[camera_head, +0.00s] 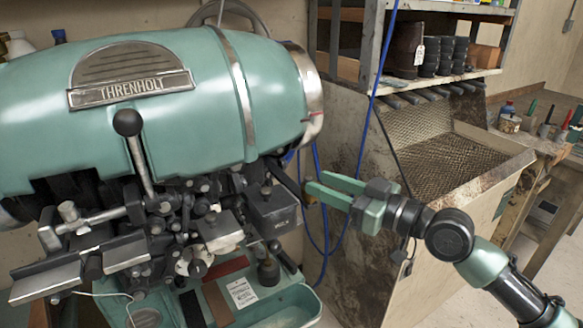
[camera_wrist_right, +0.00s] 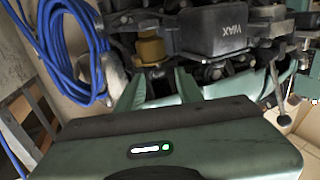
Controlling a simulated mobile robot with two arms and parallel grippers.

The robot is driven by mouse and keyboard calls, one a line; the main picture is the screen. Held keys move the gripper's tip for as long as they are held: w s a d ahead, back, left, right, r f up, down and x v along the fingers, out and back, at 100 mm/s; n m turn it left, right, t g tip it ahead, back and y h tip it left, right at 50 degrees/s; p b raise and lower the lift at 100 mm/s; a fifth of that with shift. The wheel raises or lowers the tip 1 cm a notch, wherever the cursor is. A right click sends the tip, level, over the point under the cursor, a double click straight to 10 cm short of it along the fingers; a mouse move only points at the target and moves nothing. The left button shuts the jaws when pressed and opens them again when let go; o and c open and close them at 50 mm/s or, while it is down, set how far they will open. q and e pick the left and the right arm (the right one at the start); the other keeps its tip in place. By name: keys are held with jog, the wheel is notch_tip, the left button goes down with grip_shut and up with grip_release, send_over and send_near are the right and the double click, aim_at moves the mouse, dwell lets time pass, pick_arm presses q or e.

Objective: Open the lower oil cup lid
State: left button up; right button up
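The green and black sole stitcher (camera_head: 150,95) fills the left of the head view. My right gripper (camera_head: 313,181) is open beside its right end, fingers pointing left at the machine. In the right wrist view the two green fingers (camera_wrist_right: 157,84) stand apart with nothing gripped. A yellow-brown, cup-like part (camera_wrist_right: 150,48) lies just beyond them, apparently not touched. It may be the lower oil cup; I cannot make out its lid or whether it is open. A dark box marked WAX (camera_wrist_right: 222,38) is to its right; it also shows in the head view (camera_head: 272,208). My left gripper is out of view.
A coiled blue hose (camera_wrist_right: 72,45) hangs left in the wrist view. Levers and clamps crowd the machine's front. A dirty bin with a mesh tray (camera_head: 440,150) and a shelf rack (camera_head: 440,72) stand behind my right arm. A cluttered workbench (camera_head: 540,135) is at far right.

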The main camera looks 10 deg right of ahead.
jog(key=p+x, duration=0.2)
jog(key=x, duration=0.5)
jog(key=shift+w+p, duration=0.2)
jog(key=shift+p, duration=0.2)
jog(key=shift+a+f, duration=0.1)
grip_shut()
